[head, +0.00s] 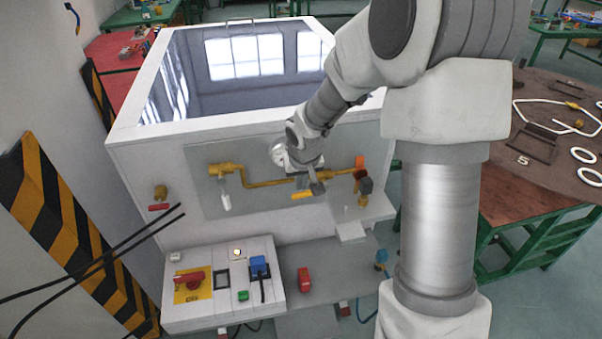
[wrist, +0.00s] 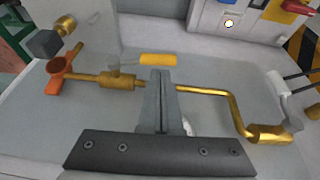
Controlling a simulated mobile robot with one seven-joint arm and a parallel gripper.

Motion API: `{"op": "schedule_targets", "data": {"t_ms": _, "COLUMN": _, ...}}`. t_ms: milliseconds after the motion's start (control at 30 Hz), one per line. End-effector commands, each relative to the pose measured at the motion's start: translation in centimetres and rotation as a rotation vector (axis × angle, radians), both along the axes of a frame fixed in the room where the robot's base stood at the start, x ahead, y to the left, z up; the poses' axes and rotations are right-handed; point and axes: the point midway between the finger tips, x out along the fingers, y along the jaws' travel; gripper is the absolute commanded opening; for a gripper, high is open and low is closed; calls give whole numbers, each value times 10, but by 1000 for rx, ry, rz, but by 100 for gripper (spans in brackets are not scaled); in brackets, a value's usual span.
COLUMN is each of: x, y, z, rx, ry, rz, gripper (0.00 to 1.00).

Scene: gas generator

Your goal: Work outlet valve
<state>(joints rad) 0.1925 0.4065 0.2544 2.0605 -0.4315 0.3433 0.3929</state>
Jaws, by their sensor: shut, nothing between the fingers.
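A brass pipe (head: 265,183) runs across the grey panel on the front of the white machine. A valve with a yellow lever (head: 302,195) sits near the pipe's middle; the lever also shows in the wrist view (wrist: 158,59). An orange handle (wrist: 59,74) is at one end, and a valve with a white lever (head: 226,203) is at the other. No label shows which is the outlet valve. My gripper (wrist: 162,78) is shut and empty, with its fingertips close to the yellow lever and over the pipe. Whether they touch the lever is unclear.
A control box (head: 222,287) with a red switch (head: 189,280) stands below the panel. A red-handled valve (head: 160,196) is at the left. A ledge (head: 362,212) juts out at the right. A round table (head: 545,180) with loose parts stands further right.

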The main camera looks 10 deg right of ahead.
Motion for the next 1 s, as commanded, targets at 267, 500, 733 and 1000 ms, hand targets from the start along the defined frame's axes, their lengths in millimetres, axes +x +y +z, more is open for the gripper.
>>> {"op": "schedule_targets", "data": {"t_ms": 267, "x": 4, "y": -2, "z": -22, "rx": -1, "ry": 0, "rz": 2, "gripper": 0}}
{"op": "schedule_targets", "data": {"t_ms": 500, "x": 5, "y": -2, "z": -22, "rx": 0, "ry": -1, "rz": 1, "gripper": 0}}
{"op": "schedule_targets", "data": {"t_ms": 733, "x": 6, "y": -2, "z": -24, "rx": -5, "ry": -1, "rz": 1, "gripper": 0}}
{"op": "schedule_targets", "data": {"t_ms": 1000, "x": 13, "y": -1, "z": -27, "rx": -43, "ry": -1, "rz": 4, "gripper": 0}}
